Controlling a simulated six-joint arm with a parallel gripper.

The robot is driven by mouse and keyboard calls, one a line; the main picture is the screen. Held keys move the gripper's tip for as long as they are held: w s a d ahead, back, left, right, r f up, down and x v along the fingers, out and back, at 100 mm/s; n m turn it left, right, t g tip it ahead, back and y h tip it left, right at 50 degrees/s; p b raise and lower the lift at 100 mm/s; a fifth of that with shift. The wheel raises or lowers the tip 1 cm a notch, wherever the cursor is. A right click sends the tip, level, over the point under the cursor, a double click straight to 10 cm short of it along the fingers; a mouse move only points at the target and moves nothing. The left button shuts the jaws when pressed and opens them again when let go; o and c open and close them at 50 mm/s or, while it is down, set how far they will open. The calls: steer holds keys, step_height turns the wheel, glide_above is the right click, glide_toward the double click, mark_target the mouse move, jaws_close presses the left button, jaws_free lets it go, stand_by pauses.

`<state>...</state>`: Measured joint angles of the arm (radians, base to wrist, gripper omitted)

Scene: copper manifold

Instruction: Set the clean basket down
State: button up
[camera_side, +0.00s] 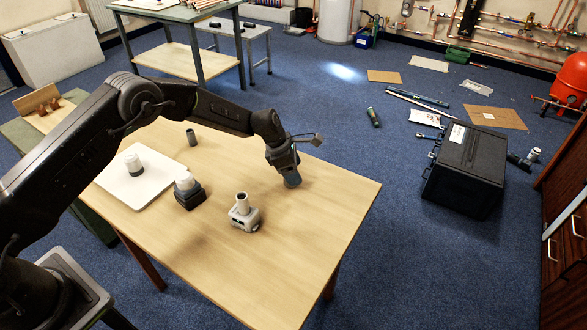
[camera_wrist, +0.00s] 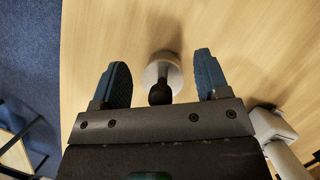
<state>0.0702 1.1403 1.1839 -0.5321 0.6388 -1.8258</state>
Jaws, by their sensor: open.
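My gripper (camera_side: 291,178) is low over the right part of the wooden table, with its fingers pointing down. In the wrist view, its two blue fingers (camera_wrist: 161,82) are apart. Between them is a small pale round piece with a dark rounded knob (camera_wrist: 161,76), probably the basket. Bare wood shows between this piece and each finger. It looks to be on the table, but its exact contact is hard to tell. In the side view the fingers hide it.
A pale valve body (camera_side: 243,213) stands left of my gripper and shows in the wrist view (camera_wrist: 270,125). A black block with a white cylinder (camera_side: 187,190), a white tray (camera_side: 115,182) bearing a jar, and a dark cylinder (camera_side: 191,137) are farther left. The table's front right is clear.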

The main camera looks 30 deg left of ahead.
steer(key=v, duration=1.2)
steer(key=s+a+r+m+t+y, duration=0.1)
steer(key=s+a+r+m, duration=0.1)
steer(key=s+r+m, duration=1.2)
steer(key=s+a+r+m+t+y, duration=0.1)
steer(key=s+m, duration=0.4)
steer(key=s, duration=0.6)
steer(key=s+a+r+m+t+y, duration=0.1)
steer(key=s+r+m, duration=0.3)
steer(key=s, duration=0.8)
steer(key=shift+s+a+m+y, duration=0.3)
steer(key=shift+a+m, duration=0.3)
steer(key=shift+m, duration=0.3)
